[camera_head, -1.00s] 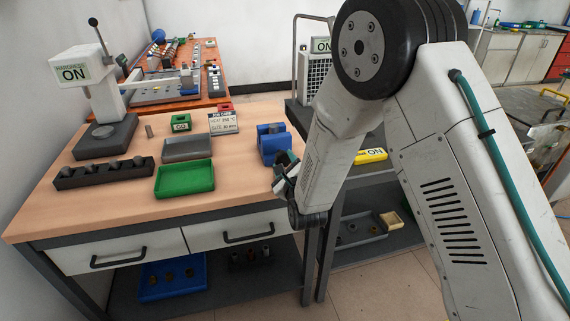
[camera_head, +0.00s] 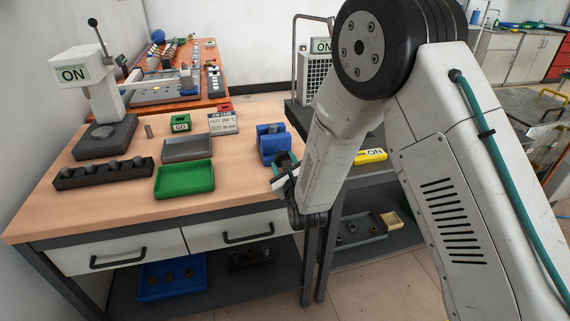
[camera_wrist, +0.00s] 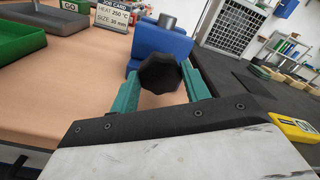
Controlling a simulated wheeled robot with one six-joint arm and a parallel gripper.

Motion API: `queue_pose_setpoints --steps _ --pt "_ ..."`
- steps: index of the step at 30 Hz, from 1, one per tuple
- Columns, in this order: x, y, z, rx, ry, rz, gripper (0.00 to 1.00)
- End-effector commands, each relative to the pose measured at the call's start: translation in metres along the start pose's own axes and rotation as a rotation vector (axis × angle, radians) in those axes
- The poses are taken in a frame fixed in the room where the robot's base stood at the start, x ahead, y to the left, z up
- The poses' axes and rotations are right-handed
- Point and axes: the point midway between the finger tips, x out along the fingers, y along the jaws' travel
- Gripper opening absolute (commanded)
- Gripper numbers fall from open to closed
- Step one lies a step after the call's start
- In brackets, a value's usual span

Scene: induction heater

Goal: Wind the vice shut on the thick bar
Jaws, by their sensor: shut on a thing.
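The blue vice (camera_head: 271,146) stands at the right edge of the wooden bench, and it also shows in the wrist view (camera_wrist: 160,46). A grey metal bar end (camera_wrist: 166,21) sticks up from the vice top. My gripper (camera_wrist: 163,85) has green fingers on both sides of a dark faceted knob (camera_wrist: 160,73) at the near face of the vice, and is shut on it. In the head view my gripper (camera_head: 283,170) is at the vice's front, partly hidden by my arm.
A green tray (camera_head: 184,179), a grey tray (camera_head: 187,148) and a job card (camera_head: 223,122) are left of the vice. A dark block with several pieces (camera_head: 104,173) lies farther left. A yellow ON box (camera_head: 371,155) is to the right.

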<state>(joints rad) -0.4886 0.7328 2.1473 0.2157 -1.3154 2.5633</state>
Motion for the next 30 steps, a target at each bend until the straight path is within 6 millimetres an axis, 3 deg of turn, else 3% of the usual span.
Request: queue_pose_setpoints --steps 1,2,3,4,14,24,30 --pt "0.0 0.0 -0.001 0.0 0.003 0.001 0.24" --pt "0.0 0.0 -0.001 0.0 0.003 0.001 0.55" --pt "0.0 0.0 -0.001 -0.001 0.003 0.001 0.66" --pt "0.0 0.0 -0.001 -0.001 0.002 0.001 0.68" --pt "-0.004 0.001 0.0 -0.001 0.001 0.001 0.68" --pt "-0.058 0.001 -0.001 -0.001 0.003 0.002 0.68" --pt "-0.076 0.0 -0.001 -0.001 0.001 0.001 0.68"
